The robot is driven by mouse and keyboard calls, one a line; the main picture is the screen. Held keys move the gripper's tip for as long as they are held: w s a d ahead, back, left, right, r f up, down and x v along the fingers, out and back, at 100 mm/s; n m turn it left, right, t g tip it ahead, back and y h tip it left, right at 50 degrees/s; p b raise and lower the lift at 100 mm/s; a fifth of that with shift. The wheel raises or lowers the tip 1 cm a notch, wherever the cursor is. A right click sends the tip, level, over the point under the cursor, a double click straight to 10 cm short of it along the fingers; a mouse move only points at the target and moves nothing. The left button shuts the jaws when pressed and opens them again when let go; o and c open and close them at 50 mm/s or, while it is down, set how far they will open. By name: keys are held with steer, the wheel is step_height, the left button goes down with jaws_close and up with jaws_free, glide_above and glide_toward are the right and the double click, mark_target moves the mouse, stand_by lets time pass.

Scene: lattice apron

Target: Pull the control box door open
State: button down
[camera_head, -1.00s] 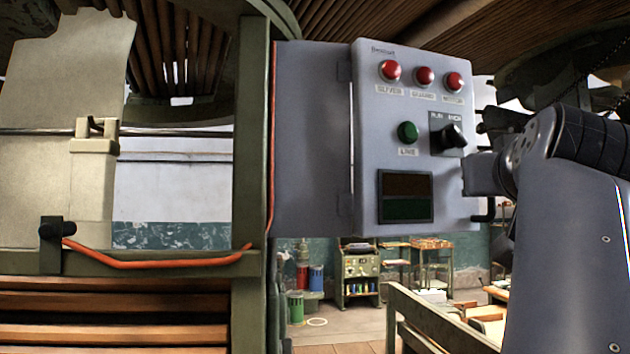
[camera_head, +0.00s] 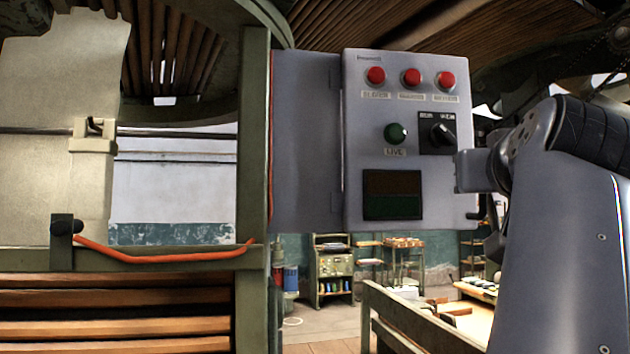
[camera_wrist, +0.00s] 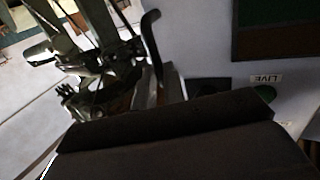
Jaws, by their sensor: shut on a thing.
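The control box (camera_head: 305,150) is grey and hangs beside a green post. Its grey door (camera_head: 420,205) carries red lamps, a green LIVE lamp, a black rotary switch and a dark window. Dark hinges show along the door's left edge; I cannot tell how far it stands open. A dark curved handle (camera_wrist: 151,40) sticks out at the door's free edge in the wrist view. My gripper (camera_wrist: 170,130) shows there as a dark body across the handle's lower end and is shut on it. The fingertips are hidden. In the head view my arm covers the door's right side.
The green post (camera_head: 254,150) stands left of the box, with an orange cable (camera_head: 150,257) running along the frame. A small cabinet (camera_head: 333,270) stands farther back. Floor shows between them.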

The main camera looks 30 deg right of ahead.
steer(key=shift+a+r, duration=0.1)
steer(key=shift+a, duration=0.1)
steer(key=c, duration=1.5)
jaws_free()
steer(key=shift+w+a, duration=0.2)
steer(key=shift+w, duration=0.05)
steer(key=shift+s, duration=0.1)
steer(key=shift+b+v, duration=1.35)
steer(key=shift+v, duration=3.95)
steer(key=shift+d, duration=0.1)
